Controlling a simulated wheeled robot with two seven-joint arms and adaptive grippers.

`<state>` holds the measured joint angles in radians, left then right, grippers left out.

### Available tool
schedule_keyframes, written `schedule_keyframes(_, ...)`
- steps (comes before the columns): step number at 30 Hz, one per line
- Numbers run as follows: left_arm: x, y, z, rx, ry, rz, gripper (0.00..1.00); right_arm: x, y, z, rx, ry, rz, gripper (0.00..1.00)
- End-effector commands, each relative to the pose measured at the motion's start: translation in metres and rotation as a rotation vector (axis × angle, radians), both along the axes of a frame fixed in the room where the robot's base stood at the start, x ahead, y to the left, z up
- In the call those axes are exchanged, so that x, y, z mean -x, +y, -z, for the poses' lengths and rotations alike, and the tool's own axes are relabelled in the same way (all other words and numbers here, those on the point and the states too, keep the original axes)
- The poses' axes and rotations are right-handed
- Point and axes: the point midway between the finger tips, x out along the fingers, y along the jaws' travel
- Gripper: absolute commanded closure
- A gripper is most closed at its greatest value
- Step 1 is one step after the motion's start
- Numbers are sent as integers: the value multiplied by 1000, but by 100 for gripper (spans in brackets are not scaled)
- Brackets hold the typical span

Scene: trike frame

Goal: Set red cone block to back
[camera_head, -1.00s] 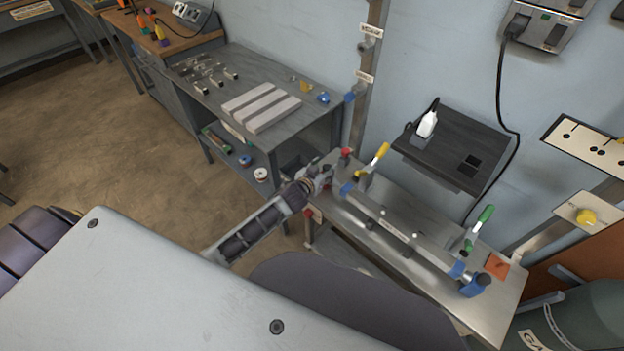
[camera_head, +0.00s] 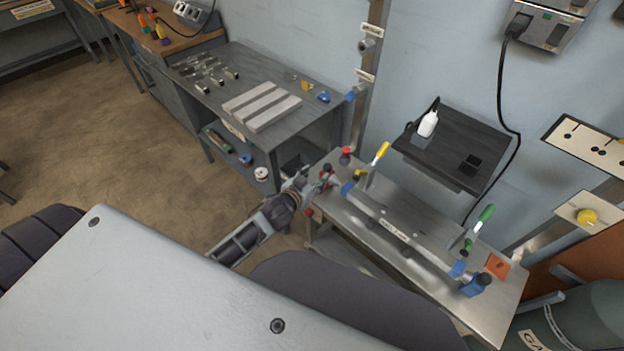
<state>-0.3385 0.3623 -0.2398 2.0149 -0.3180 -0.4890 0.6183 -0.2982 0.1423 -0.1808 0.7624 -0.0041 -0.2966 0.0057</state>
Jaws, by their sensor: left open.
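A red block (camera_head: 345,155) stands at the far left corner of the metal bench, by the wall post. A smaller red piece with a dark part (camera_head: 327,169) is just in front of it, close to my left gripper's tips; I cannot tell which of the two is the cone block. My left gripper (camera_head: 325,183) is open at the bench's left end, beside the smaller red piece. Whether it touches that piece is unclear. My right gripper is not in view.
The metal bench (camera_head: 490,313) carries a long tube fixture (camera_head: 400,235) with a yellow-handled clamp (camera_head: 379,156), a green-handled clamp (camera_head: 482,222) and blue end blocks. An orange plate (camera_head: 497,266) lies at its right. A dark wall shelf (camera_head: 465,137) overhangs behind. A grey table (camera_head: 245,75) stands left.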

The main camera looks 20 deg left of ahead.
Motion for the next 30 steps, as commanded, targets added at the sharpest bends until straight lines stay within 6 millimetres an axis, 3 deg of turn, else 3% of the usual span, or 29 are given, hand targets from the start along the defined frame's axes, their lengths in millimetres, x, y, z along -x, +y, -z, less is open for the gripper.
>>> schedule_keyframes(30, 8, 1, -3, 0, 0, -1, 49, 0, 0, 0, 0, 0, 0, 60)
